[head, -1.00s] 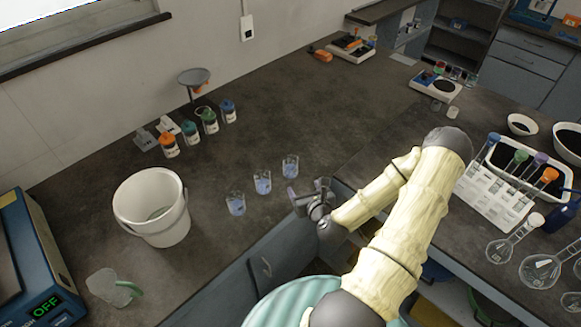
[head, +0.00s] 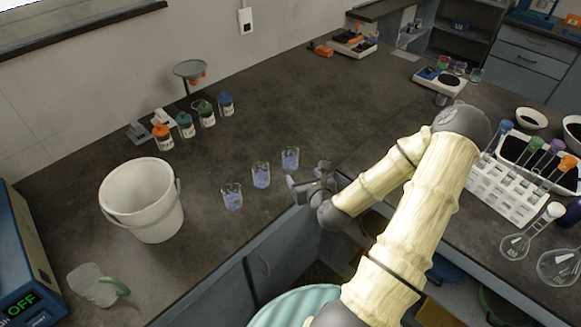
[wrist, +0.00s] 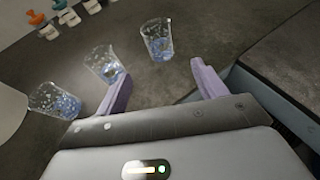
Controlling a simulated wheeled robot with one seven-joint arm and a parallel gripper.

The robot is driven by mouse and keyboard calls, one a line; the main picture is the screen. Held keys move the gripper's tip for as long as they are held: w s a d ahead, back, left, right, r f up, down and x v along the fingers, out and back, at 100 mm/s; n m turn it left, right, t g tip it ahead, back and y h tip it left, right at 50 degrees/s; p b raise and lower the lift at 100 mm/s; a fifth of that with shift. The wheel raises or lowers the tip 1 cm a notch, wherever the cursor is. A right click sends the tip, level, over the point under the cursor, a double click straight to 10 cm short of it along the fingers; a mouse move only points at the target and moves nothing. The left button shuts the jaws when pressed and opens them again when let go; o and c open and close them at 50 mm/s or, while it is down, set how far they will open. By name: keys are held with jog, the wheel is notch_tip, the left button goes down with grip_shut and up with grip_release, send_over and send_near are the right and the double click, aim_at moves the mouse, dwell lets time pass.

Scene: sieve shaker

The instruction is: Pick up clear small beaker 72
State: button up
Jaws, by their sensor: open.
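Three small clear beakers with blue contents stand in a slanting row near the front edge of the bench: a left one (head: 232,196), a middle one (head: 261,175) and a right one (head: 290,160). I cannot read which is number 72. My gripper (head: 308,183) is open and empty, low over the bench edge, just in front of the right beaker. In the wrist view the right beaker (wrist: 157,42) is beyond the gap between the lilac fingers of my gripper (wrist: 163,72). The middle beaker (wrist: 104,65) and left beaker (wrist: 55,101) lie left of the left finger.
A white bucket (head: 142,205) stands left of the beakers. Several capped bottles (head: 206,114) and a stand with a grey dish (head: 193,70) are behind. A tube rack (head: 505,190) and flasks (head: 515,245) are on the right bench. The bench behind the right beaker is clear.

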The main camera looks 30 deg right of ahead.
aim_at(292, 163)
jog(key=shift+w+a+f+b, duration=0.15)
jog(key=shift+f+b, duration=0.25)
jog(key=shift+b, duration=0.8)
jog(key=x, duration=0.4)
jog(key=b+x, duration=0.1)
jog(key=x, duration=0.3)
jog(key=shift+w+r, duration=0.1)
jog(key=shift+w, duration=0.25)
jog(key=shift+w+d+f, duration=0.2)
jog(key=shift+w+f, duration=0.05)
jog(key=shift+w, duration=0.25)
jog(key=shift+w, duration=0.1)
jog(key=x, duration=0.5)
jog(key=shift+d+r, duration=0.15)
jog(key=shift+r, duration=0.05)
jog(key=shift+c, duration=0.2)
jog(key=c, duration=1.1)
